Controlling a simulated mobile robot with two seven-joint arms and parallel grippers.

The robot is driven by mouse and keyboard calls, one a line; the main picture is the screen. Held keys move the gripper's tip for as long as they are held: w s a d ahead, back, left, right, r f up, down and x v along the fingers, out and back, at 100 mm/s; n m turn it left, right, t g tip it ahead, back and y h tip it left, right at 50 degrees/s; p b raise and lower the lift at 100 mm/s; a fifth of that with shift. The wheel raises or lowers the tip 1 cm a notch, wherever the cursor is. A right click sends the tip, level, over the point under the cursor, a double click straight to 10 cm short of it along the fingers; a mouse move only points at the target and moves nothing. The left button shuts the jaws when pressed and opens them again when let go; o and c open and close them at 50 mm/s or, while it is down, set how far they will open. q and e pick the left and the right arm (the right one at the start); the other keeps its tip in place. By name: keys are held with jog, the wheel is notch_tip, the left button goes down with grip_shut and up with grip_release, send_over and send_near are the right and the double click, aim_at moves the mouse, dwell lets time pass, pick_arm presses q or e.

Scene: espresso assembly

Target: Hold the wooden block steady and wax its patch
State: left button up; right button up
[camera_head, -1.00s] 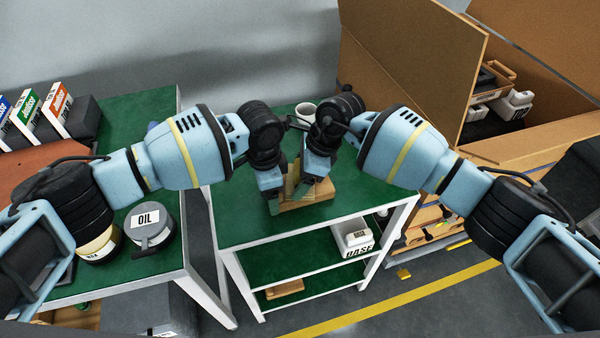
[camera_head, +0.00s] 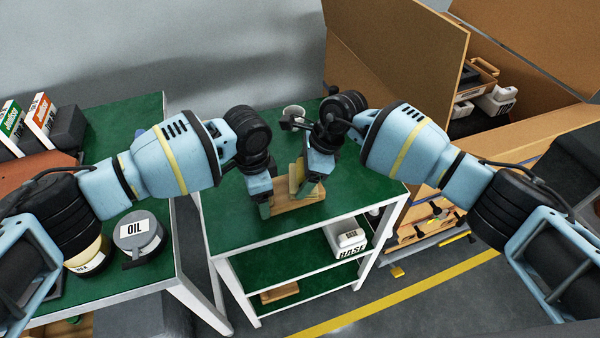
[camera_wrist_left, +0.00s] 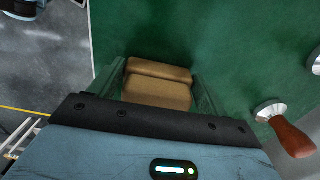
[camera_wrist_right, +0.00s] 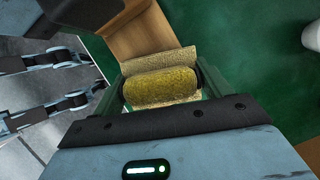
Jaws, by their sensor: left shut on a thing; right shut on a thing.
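The wooden block (camera_head: 294,205) lies on the green table top (camera_head: 237,226) in the head view. My left gripper (camera_head: 265,205) is shut on the block; in the left wrist view the block (camera_wrist_left: 158,92) sits between its green fingers. My right gripper (camera_head: 306,187) is shut on a yellowish, rough-textured pad (camera_wrist_right: 160,87), which looks rolled in the right wrist view. The pad is over or against the block (camera_wrist_right: 142,34); I cannot tell whether they touch. The waxed patch is not distinguishable.
A metal tool with a wooden handle (camera_wrist_left: 292,138) is beside the block in the left wrist view. The left table holds an OIL tin (camera_head: 138,234). A large open cardboard box (camera_head: 395,60) stands at the back right.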

aim_at(284, 187)
jog(key=shift+w+d, duration=0.2)
jog(key=shift+d, duration=0.35)
jog(key=shift+w+d, duration=0.15)
jog(key=shift+d, duration=0.4)
jog(key=shift+a, duration=0.2)
jog(key=shift+s+a, duration=0.25)
jog(key=shift+a, duration=0.4)
jog(key=shift+s+a, duration=0.2)
jog(key=shift+a, duration=0.45)
jog(key=shift+s+a, duration=0.2)
jog(key=shift+a, duration=0.4)
jog(key=shift+s+a, duration=0.2)
jog(key=shift+a, duration=0.35)
jog(key=shift+d, duration=0.1)
jog(key=shift+w+d, duration=0.25)
jog(key=shift+d, duration=0.45)
jog(key=shift+w+d, duration=0.25)
jog(key=shift+d, duration=0.4)
